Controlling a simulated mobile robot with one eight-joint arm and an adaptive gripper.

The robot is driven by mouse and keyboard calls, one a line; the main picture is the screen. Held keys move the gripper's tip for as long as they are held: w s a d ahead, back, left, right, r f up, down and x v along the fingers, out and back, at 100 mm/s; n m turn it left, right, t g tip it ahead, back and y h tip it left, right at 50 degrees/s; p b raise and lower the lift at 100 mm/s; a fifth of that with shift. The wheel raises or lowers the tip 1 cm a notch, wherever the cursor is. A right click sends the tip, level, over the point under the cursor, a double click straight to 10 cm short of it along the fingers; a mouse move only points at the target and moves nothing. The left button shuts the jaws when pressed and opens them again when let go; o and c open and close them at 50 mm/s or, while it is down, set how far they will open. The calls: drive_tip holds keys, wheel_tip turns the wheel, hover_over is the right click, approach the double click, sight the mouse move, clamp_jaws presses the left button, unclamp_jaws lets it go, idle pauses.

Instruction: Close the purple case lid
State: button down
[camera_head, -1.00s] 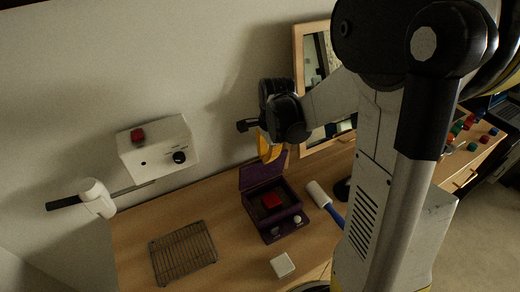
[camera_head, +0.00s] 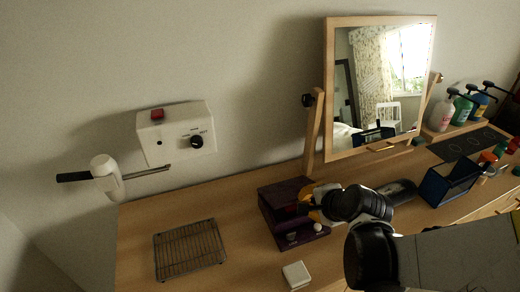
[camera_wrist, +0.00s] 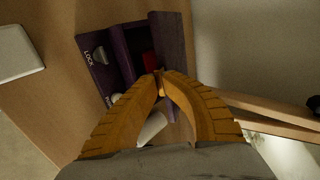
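The purple case (camera_head: 292,238) stands on the wooden table with its lid (camera_head: 285,188) tilted part-way down over it. In the wrist view the lid (camera_wrist: 172,38) is at the right of the case body (camera_wrist: 97,72), which bears a LOCK label and a grey knob. A dark gap shows between them, with part of a red block (camera_wrist: 150,61) inside. My gripper (camera_head: 308,203) is at the right side of the case. In the wrist view its yellow fingertips (camera_wrist: 161,80) are together beside the lid's near end. Whether they touch the lid is unclear.
A wire rack (camera_head: 190,250) and a white block (camera_head: 296,275) lie on the table at the left and front. A wood-framed mirror (camera_head: 378,90) stands behind. A white box (camera_head: 177,133) is on the wall. A blue open holder (camera_head: 450,182) stands at the right.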

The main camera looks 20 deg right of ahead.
drive_tip(key=f+b, duration=0.2)
drive_tip(key=s+f+b, duration=0.1)
drive_tip(key=f, duration=0.2)
drive_tip(key=shift+s+b, duration=0.2)
drive_tip(key=shift+b, duration=0.15)
drive_tip(key=c, duration=1.9)
unclamp_jaws()
drive_tip(key=shift+s+r, duration=0.1)
drive_tip(key=shift+r, duration=0.05)
drive_tip(key=o, duration=0.4)
drive_tip(key=shift+c, duration=0.2)
drive_tip(key=shift+r, duration=0.1)
